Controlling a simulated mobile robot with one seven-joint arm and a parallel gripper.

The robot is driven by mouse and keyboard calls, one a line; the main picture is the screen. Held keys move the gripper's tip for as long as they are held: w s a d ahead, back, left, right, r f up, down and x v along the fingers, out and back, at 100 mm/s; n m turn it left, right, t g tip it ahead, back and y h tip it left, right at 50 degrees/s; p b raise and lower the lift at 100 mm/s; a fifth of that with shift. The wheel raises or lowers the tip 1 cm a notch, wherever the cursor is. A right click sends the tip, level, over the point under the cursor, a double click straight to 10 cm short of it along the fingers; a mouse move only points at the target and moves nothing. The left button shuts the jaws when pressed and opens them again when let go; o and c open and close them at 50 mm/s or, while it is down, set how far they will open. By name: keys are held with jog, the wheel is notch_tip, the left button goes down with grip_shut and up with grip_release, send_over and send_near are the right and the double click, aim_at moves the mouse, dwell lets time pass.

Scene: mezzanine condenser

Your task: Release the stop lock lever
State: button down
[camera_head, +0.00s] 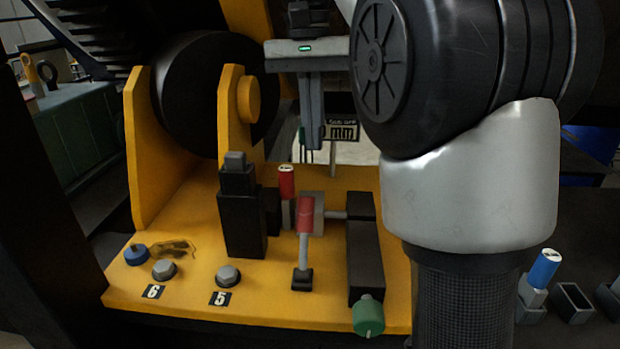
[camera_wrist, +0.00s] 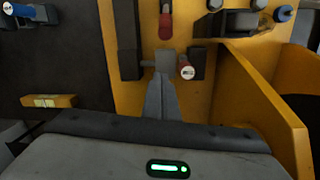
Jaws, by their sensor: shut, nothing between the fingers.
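Two red-handled parts stand on the yellow panel (camera_head: 195,295), and I cannot tell for sure which is the stop lock lever. One is a red grip (camera_head: 304,215) on a metal rod rising from a small black base; it also shows in the wrist view (camera_wrist: 165,25). The other is an upright red cylinder (camera_head: 286,182) with a white-marked end, just behind it; it also shows in the wrist view (camera_wrist: 186,71). My gripper (camera_head: 314,147) is shut and empty, pointing down above and behind both. In the wrist view its fingers (camera_wrist: 162,82) appear beside the red cylinder, apparently not gripping it.
A tall black block (camera_head: 242,220) stands left of the levers; a black bar with a green knob (camera_head: 368,315) lies right. Yellow upright plates (camera_head: 150,150) flank a black wheel (camera_head: 205,95). Knobs labelled 6 and 5 sit at the front left.

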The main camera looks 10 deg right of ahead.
jog(key=f, duration=0.5)
jog(key=s+f+b, duration=0.1)
jog(key=f, duration=0.1)
jog(key=shift+d+f, duration=0.1)
jog(key=shift+f, duration=0.2)
jog(key=shift+s, duration=0.2)
jog(key=shift+s+a+r, duration=0.3)
jog(key=shift+s+a, duration=0.15)
jog(key=shift+s, duration=0.2)
jog(key=shift+s+a+r, duration=0.3)
jog(key=shift+s+a, duration=0.15)
jog(key=shift+s, duration=0.2)
jog(key=shift+s+d, duration=0.1)
jog(key=shift+s, duration=0.05)
